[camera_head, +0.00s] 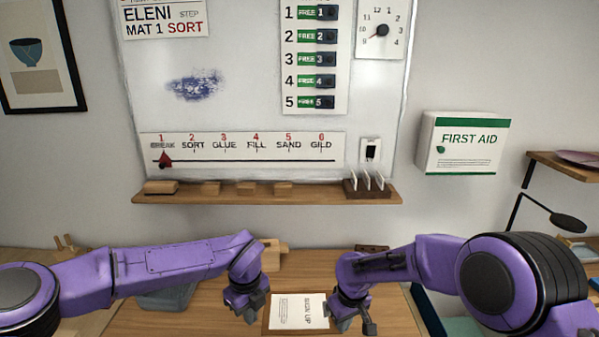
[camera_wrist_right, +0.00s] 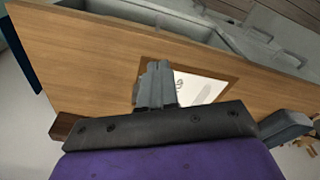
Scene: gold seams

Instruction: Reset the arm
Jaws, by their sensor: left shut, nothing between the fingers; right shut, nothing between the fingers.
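My left arm comes in from the left in the head view, and its left gripper (camera_head: 249,306) hangs over the table, left of a white sign-up sheet (camera_head: 298,311). My right gripper (camera_head: 352,318) hangs over the table just right of the sheet. Both grippers are shut and empty. In the right wrist view my right gripper (camera_wrist_right: 157,84) has its fingers together, with the sheet (camera_wrist_right: 200,88) lying on a brown board beyond them. The wooden table (camera_head: 140,318) is partly hidden by my arms.
A whiteboard (camera_head: 240,110) with a wooden ledge (camera_head: 270,197) is on the wall behind. A first aid box (camera_head: 463,145) hangs to its right. A grey bin (camera_head: 165,299) stands on the table behind my left arm. Shelves (camera_head: 565,165) are at far right.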

